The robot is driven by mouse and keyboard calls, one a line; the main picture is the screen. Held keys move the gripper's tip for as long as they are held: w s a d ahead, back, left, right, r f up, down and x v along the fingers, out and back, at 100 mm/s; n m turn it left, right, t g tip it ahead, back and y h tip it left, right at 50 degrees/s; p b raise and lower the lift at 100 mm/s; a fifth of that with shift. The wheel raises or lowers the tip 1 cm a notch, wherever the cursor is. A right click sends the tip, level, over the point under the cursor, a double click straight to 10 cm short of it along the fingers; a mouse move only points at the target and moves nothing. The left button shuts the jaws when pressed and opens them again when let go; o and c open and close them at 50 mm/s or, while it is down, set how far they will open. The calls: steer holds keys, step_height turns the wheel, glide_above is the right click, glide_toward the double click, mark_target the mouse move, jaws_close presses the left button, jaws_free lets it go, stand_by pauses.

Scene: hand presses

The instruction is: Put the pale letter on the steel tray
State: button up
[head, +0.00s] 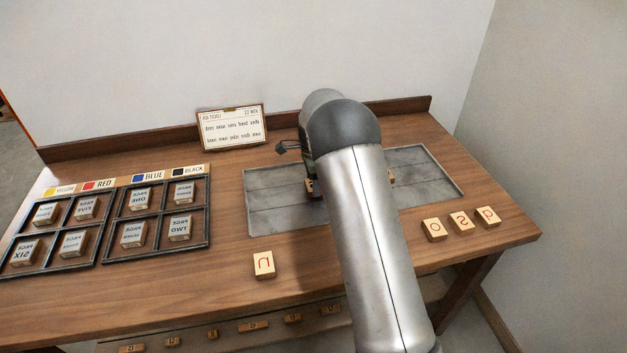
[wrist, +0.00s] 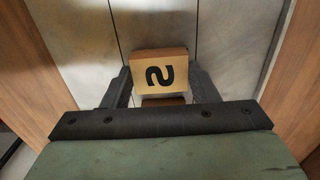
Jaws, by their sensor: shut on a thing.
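In the head view my arm hides the held block and covers the middle of the steel tray (head: 275,208). I cannot tell whether the block touches the tray. A second wooden piece (wrist: 163,102) shows partly, just below the held block in the wrist view.
Small wooden pieces peek out beside my arm on the tray, left (head: 310,187) and right (head: 391,176). A red-marked block (head: 264,265) lies in front; several more (head: 461,225) are at right. Framed compartments (head: 108,222) of page blocks are left. A sign (head: 232,127) stands behind.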

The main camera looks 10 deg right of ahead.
steer(key=shift+f, duration=0.2)
steer(key=o, duration=0.9)
steer(key=shift+o, duration=0.2)
step_height(320, 180, up, 12)
steer(key=f, duration=0.1)
steer(key=s+r+n, duration=0.4)
steer(key=s+r, duration=0.1)
steer(key=s, duration=0.4)
steer(key=s+f+n, duration=0.2)
steer(key=s+n, duration=0.5)
steer(key=s, duration=0.8)
steer(key=s+a+f+n, duration=0.1)
steer(key=s+n, duration=0.6)
steer(key=s, duration=0.9)
steer(key=shift+s+f, duration=0.15)
steer(key=shift+f, duration=0.3)
steer(key=shift+a, duration=0.1)
